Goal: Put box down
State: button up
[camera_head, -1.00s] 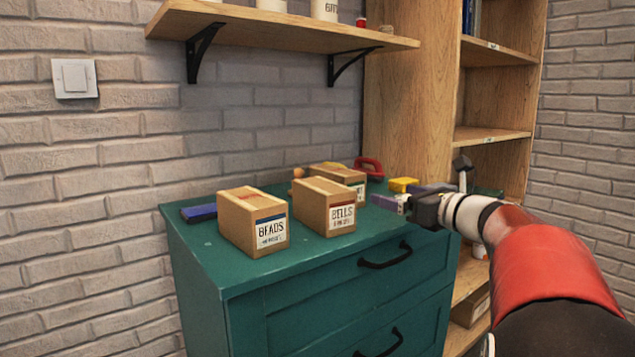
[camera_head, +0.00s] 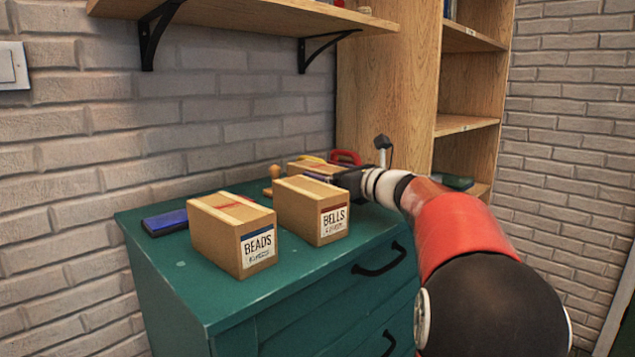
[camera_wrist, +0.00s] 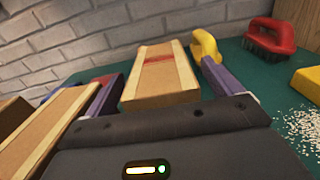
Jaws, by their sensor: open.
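A cardboard box marked BEADS (camera_head: 232,235) and one marked BELLS (camera_head: 312,210) stand upright, side by side, on the green cabinet (camera_head: 190,290). A third cardboard box (camera_head: 303,167) stands behind the BELLS box, partly hidden by it and my gripper; its label is hidden. In the wrist view this third box (camera_wrist: 160,75) has red tape on top and rests on the green surface. My gripper (camera_wrist: 162,88) is open, with one purple finger on each side of the third box's near end. I cannot tell whether the fingers touch it.
A blue pad (camera_head: 165,222) lies at the cabinet's left. Behind the third box are a yellow-handled thing (camera_wrist: 206,46) and a red-handled brush (camera_wrist: 270,38); a yellow block (camera_wrist: 307,84) and pale scattered bits (camera_wrist: 298,128) lie at right. A shelf (camera_head: 250,15) hangs above.

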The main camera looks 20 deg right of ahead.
jog(key=shift+x, duration=0.95)
jog(key=shift+c, duration=0.3)
jog(key=c, duration=1.2)
jog(key=shift+c, duration=1.2)
jog(key=shift+r, duration=0.15)
